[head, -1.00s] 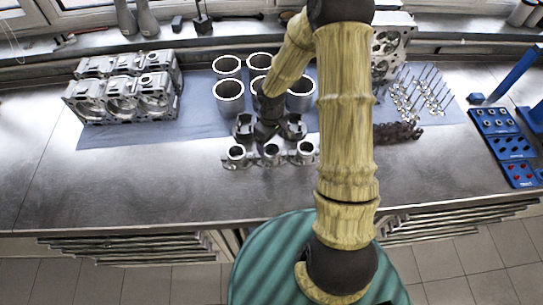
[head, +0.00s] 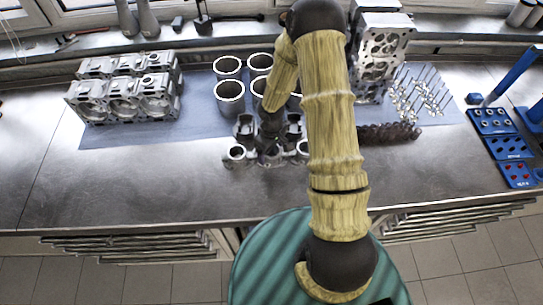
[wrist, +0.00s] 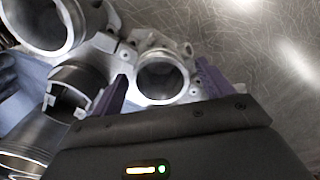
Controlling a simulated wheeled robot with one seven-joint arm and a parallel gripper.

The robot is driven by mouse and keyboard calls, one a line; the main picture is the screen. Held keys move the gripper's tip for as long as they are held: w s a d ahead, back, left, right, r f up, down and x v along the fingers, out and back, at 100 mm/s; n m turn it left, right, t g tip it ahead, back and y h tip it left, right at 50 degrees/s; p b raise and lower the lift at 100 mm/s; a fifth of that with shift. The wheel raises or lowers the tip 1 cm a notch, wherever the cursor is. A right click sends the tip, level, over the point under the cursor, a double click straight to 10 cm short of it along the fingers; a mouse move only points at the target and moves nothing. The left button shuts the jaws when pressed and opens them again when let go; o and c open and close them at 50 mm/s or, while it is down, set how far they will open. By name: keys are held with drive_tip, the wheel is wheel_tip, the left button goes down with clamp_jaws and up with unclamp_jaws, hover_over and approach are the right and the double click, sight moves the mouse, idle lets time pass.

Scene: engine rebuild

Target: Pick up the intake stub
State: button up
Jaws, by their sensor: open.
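The intake stub is a short grey metal ring with a lobed flange, seen in the wrist view (wrist: 147,43) between and just beyond my finger tips. My gripper (wrist: 162,74) is open, with one purple finger on each side of the ring; whether they touch it I cannot tell. In the head view my gripper (head: 267,150) is low over the middle of a row of similar ringed parts and hides most of the middle one. The left ringed part (head: 236,153) and the right one (head: 303,149) show beside it.
Dark pistons (head: 244,127) and tall cylinder liners (head: 229,97) stand close behind the row. The engine block (head: 122,97) is at left, the cylinder head (head: 380,55) and valves (head: 422,92) at right. The bench front (head: 150,195) is bare metal.

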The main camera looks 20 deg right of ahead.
drive_tip(key=shift+c, duration=0.2)
drive_tip(key=c, duration=1.2)
drive_tip(key=shift+c, duration=0.2)
drive_tip(key=shift+r, duration=0.15)
wheel_tip(320, 180, up, 10)
drive_tip(key=b, duration=0.1)
drive_tip(key=shift+f, duration=0.2)
